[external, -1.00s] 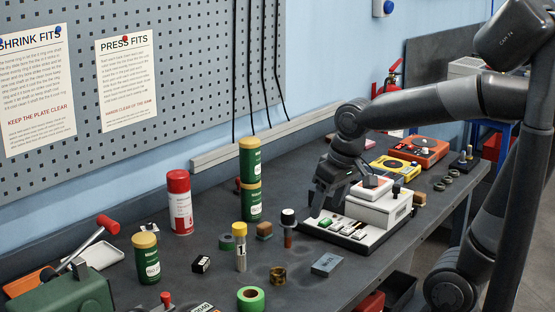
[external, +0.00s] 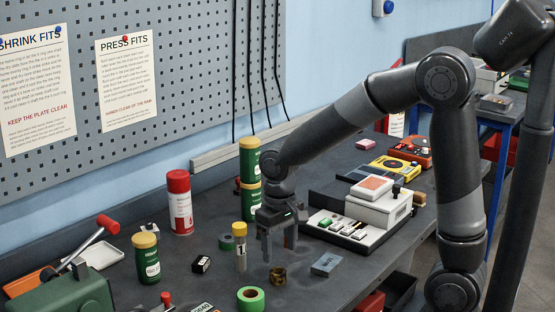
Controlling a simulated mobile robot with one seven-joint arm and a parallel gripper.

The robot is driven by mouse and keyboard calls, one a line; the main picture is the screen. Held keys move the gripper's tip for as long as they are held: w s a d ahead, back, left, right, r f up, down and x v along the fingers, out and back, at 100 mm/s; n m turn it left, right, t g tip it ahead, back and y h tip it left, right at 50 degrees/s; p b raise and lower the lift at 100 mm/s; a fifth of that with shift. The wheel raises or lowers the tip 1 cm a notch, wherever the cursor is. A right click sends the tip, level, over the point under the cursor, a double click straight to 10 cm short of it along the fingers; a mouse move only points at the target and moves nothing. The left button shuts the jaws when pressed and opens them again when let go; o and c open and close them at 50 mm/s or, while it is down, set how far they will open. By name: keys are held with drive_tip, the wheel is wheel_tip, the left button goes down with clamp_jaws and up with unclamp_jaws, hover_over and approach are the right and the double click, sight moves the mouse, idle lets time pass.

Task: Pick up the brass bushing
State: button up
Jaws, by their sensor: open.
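The brass bushing (external: 278,276) is a small brown-gold ring. It stands on the dark bench in front of the white control box, between the green tape roll and the grey block. My gripper (external: 278,254) points down with its fingers spread and nothing between them. It is above and slightly behind the bushing in the picture, and the bushing is clear of the fingers. The exact height of the fingertips above the bench is hard to tell.
A yellow-capped tube (external: 240,247) stands close left of my gripper. A green tape roll (external: 251,298) and a grey block (external: 326,264) lie near the bushing. Green canisters (external: 250,204) stand behind, and the white control box (external: 380,207) is to the right.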

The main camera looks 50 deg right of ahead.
sight(278, 271)
drive_tip(key=shift+w+f, duration=0.2)
drive_tip(key=shift+f, duration=2.8)
drive_tip(key=shift+c, duration=0.3)
drive_tip(key=c, duration=1.1)
drive_tip(key=shift+r, duration=0.15)
